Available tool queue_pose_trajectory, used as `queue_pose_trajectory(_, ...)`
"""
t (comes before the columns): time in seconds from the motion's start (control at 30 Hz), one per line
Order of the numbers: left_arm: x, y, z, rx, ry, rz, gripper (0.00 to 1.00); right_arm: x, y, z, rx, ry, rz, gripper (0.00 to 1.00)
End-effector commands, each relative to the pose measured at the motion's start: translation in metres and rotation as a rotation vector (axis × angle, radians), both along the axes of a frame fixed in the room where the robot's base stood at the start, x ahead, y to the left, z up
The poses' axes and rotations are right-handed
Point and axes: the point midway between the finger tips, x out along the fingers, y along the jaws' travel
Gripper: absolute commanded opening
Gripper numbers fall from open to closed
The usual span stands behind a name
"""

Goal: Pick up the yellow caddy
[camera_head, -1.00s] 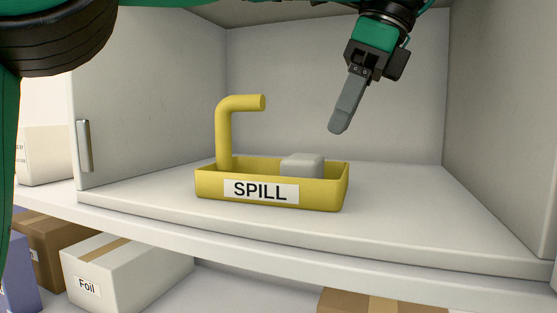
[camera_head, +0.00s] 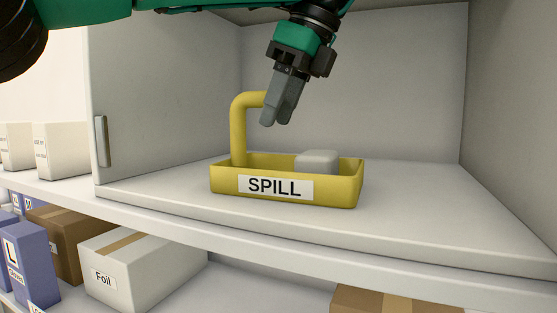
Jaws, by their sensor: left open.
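The yellow caddy (camera_head: 334,192) stands upright on the floor of an open cupboard, its front label reading SPILL. It is an open tray with a bent handle (camera_head: 238,130) that rises at the left and turns right at the top. A pale grey block (camera_head: 317,161) sits inside it. My left gripper (camera_head: 277,118) is open and empty, pointing down above the tray, near the right end of the handle. Its fingers cover the handle's end, and I cannot tell whether they touch it. My right gripper is not in view.
The cupboard's side wall (camera_head: 515,110) is at right, and an open door (camera_head: 160,90) with a grey pull is at left. White boxes (camera_head: 62,150) stand left of the door. A lower shelf holds a Foil box (camera_head: 140,270), brown boxes and blue boxes. The cupboard floor right of the caddy is clear.

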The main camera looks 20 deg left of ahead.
Motion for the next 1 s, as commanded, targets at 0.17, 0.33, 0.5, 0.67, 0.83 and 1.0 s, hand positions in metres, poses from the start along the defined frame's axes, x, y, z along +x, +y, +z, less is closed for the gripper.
queue_pose_trajectory(0.17,0.0,0.01,-0.008,-0.002,0.003,-0.002,0.47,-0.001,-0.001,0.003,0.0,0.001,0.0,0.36)
queue_pose_trajectory(0.33,0.0,0.011,-0.011,0.0,0.0,-0.001,0.47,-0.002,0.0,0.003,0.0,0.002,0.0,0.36)
queue_pose_trajectory(0.5,0.0,0.01,-0.011,0.0,0.0,0.0,0.47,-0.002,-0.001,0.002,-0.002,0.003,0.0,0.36)
queue_pose_trajectory(0.67,0.0,0.01,-0.011,0.0,0.0,0.0,0.16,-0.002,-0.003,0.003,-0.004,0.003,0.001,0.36)
queue_pose_trajectory(0.83,0.0,0.01,-0.011,0.0,0.0,0.0,0.0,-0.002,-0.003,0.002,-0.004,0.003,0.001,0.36)
queue_pose_trajectory(1.0,0.0,0.01,-0.011,0.0,0.0,0.0,0.0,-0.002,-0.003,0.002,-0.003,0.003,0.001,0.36)
